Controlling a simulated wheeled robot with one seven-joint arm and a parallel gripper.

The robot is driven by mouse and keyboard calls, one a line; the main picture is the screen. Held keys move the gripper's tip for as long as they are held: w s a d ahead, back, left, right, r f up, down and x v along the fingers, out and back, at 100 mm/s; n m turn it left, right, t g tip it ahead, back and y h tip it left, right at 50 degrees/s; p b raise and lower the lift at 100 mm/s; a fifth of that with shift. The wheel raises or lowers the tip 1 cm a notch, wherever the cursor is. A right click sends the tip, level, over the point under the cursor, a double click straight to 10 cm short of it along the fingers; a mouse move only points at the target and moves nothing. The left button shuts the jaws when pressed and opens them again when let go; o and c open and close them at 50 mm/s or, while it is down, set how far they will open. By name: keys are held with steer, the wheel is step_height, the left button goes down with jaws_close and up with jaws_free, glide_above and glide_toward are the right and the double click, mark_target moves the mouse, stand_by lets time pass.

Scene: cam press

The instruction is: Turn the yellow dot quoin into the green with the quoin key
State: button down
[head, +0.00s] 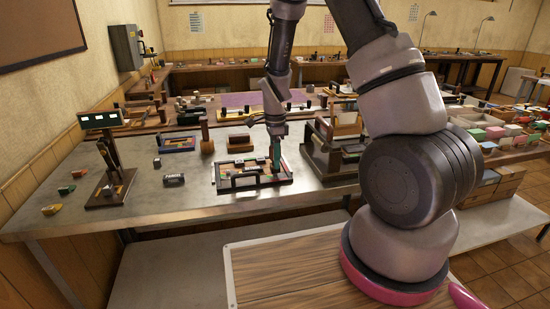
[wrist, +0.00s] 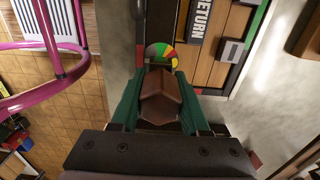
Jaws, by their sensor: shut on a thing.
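My gripper (head: 275,158) points down at the right part of the framed form (head: 222,187) on the grey metal table. In the wrist view its green fingers (wrist: 160,100) are shut on a brown block-like handle (wrist: 160,92), which I take to be the quoin key. Just beyond the handle lies a round dial (wrist: 160,50) with green, yellow and red sectors. The handle hides the lower part of the dial, so I cannot see the key's tip, a yellow dot or where any pointer stands.
A "RETURN" plate (wrist: 200,25) and a grey block (wrist: 231,50) lie beside the dial. A stand with a display (head: 100,120) is at the left. A wooden rack (head: 325,160) stands close right of my gripper. Bare tabletop (head: 150,215) lies in front.

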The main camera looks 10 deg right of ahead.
steer(key=shift+f, duration=0.75)
stand_by(0.8)
